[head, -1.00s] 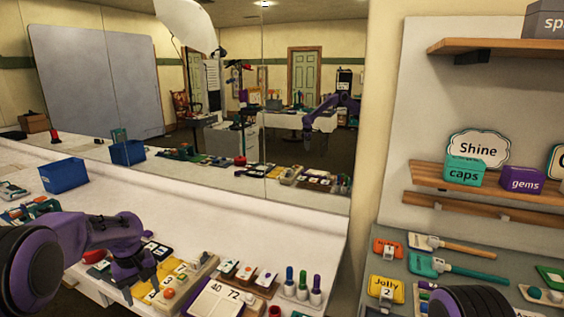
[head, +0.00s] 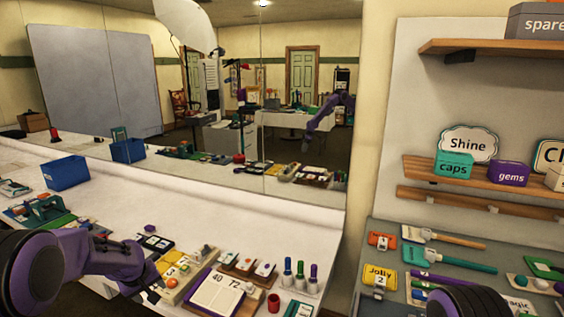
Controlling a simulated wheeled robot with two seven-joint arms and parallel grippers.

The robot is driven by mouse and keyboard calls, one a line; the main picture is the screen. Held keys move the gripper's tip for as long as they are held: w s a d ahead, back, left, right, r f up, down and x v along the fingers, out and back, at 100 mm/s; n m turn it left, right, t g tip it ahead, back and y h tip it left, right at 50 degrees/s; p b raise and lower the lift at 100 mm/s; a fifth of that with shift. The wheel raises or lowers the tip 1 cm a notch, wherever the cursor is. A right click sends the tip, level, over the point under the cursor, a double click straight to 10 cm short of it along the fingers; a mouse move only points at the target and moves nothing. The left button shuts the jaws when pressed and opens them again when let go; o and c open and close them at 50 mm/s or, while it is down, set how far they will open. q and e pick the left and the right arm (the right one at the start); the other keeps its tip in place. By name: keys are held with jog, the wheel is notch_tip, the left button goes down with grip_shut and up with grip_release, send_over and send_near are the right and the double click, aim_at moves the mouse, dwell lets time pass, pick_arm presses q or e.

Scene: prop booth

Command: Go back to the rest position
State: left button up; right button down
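My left gripper (head: 143,292) is low at the lower left, over the near edge of the white table (head: 250,225), beside a wooden tray (head: 180,284) with yellow cards. Its fingers look apart, with nothing seen between them, though the tips are small and dark. My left arm comes in from the lower left corner. Only a dark, ribbed part of my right arm shows at the bottom right; the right gripper is out of view.
A blue bin (head: 65,172) stands at the table's back left, before a large mirror.

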pick_arm(q)
jog(key=s+d+f+t+y+b, duration=0.2)
jog(key=s+d+f, duration=0.1)
jog(key=s+f, duration=1.05)
jog(key=s+d+f+g, duration=0.1)
jog(key=s+f, duration=0.2)
jog(key=s, duration=0.6)
jog(key=s+d+f+m+g+b, duration=0.1)
jog(key=s+d+f, duration=0.1)
jog(key=s, duration=0.8)
jog(key=s+d+f+g+b, duration=0.1)
jog(key=s+f, duration=0.4)
jog(key=s, duration=0.4)
jog(key=shift+s+d+y, duration=0.25)
jog(key=shift+s+y, duration=0.05)
jog(key=shift+s, duration=0.1)
